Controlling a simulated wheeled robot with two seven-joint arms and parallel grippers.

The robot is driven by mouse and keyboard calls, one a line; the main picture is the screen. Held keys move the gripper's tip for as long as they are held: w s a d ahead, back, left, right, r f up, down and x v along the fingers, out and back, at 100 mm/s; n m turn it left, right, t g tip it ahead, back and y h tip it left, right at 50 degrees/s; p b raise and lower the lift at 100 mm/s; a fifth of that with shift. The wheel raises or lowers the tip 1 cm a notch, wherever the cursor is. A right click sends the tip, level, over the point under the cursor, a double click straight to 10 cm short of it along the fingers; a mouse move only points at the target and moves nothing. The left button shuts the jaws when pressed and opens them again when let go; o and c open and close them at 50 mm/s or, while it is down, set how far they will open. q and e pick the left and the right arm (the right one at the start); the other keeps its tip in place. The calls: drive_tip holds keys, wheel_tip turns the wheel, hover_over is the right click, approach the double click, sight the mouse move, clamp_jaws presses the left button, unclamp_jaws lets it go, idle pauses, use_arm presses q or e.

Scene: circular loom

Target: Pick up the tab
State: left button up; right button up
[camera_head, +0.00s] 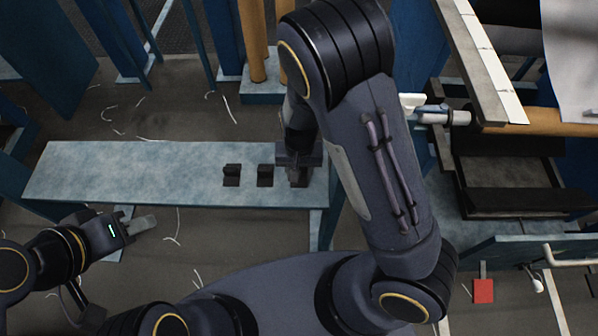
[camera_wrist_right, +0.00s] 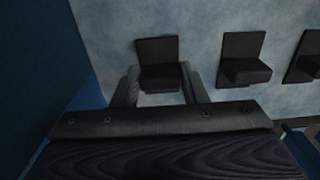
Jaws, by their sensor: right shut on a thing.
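Several small black L-shaped tabs stand in a row on a pale blue bench (camera_head: 130,172). In the head view one tab (camera_head: 232,175) and another tab (camera_head: 265,175) are free. My right gripper (camera_head: 299,178) is down at the bench's right end. In the right wrist view its fingers (camera_wrist_right: 160,88) are shut on the end tab (camera_wrist_right: 158,50), one on each side, with the tab at the bench surface. The free tabs also show there, the nearer one (camera_wrist_right: 243,58) beside the gripper. My left gripper (camera_head: 143,223) is low in front of the bench, apart from the tabs; its finger gap is unclear.
Brown posts (camera_head: 252,40) and blue frames stand behind the bench. A loom-like frame with a wooden bar (camera_head: 545,122) fills the right side. White thread scraps lie on the grey floor. The bench's left half is clear.

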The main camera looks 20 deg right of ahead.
drive_tip(key=shift+r, duration=0.15)
wheel_tip(320, 180, up, 10)
drive_tip(key=p, duration=0.3)
drive_tip(key=shift+p, duration=0.3)
